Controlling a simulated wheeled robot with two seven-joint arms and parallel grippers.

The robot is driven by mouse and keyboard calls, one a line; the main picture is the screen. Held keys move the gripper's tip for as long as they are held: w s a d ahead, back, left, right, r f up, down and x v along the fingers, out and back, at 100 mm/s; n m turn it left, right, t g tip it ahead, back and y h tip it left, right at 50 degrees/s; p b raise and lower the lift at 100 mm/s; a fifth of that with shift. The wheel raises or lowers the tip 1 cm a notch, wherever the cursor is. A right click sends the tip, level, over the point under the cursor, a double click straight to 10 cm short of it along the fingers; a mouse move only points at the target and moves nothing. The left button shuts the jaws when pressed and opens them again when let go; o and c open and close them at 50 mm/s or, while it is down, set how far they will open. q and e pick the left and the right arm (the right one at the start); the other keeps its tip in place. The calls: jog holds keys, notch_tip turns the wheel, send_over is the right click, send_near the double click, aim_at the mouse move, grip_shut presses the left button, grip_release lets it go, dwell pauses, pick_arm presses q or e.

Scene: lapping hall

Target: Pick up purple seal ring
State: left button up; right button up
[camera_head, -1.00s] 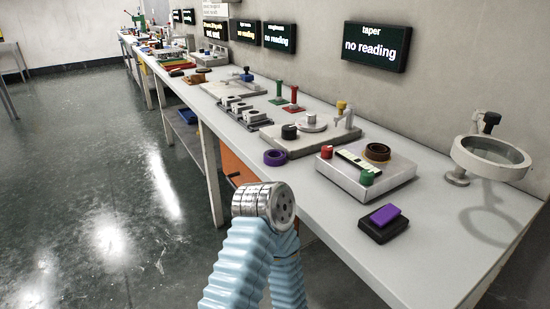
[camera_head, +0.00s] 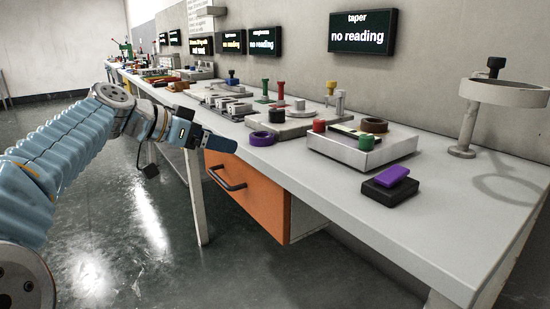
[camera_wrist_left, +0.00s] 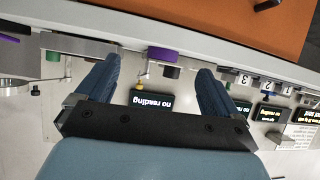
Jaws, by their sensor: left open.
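The purple seal ring (camera_head: 262,139) lies on the grey bench near its front edge, left of the square metal fixture. In the left wrist view the purple ring (camera_wrist_left: 162,54) shows side-on, beyond and between my open fingers, at the bench edge. My left gripper (camera_head: 228,144) reaches in from the left, just in front of the bench edge and left of the ring. In the left wrist view my left gripper (camera_wrist_left: 158,68) has its two blue fingers wide apart with nothing between them. My right gripper is not in view.
A purple block sits on a black pad (camera_head: 390,190). A round stand (camera_head: 463,150) is at right. Below the bench edge is an orange drawer (camera_head: 245,190) with a handle. The bench front at right is bare.

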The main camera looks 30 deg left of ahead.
pick_arm(q)
notch_tip(320, 180, up, 2)
jog(key=r+t, duration=0.1)
send_near(257, 133)
jog(key=d+f, duration=0.1)
jog(key=d, duration=0.2)
jog(key=shift+y, duration=0.4)
jog(key=x, duration=0.7)
jog(key=shift+w+a+r, duration=0.2)
jog(key=shift+w+r, duration=0.05)
jog(key=shift+w, duration=0.1)
jog(key=c, duration=1.2)
jog(key=shift+o, duration=0.2)
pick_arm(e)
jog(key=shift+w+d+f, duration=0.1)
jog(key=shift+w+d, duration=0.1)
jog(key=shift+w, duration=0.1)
pick_arm(q)
jog(key=shift+r, duration=0.1)
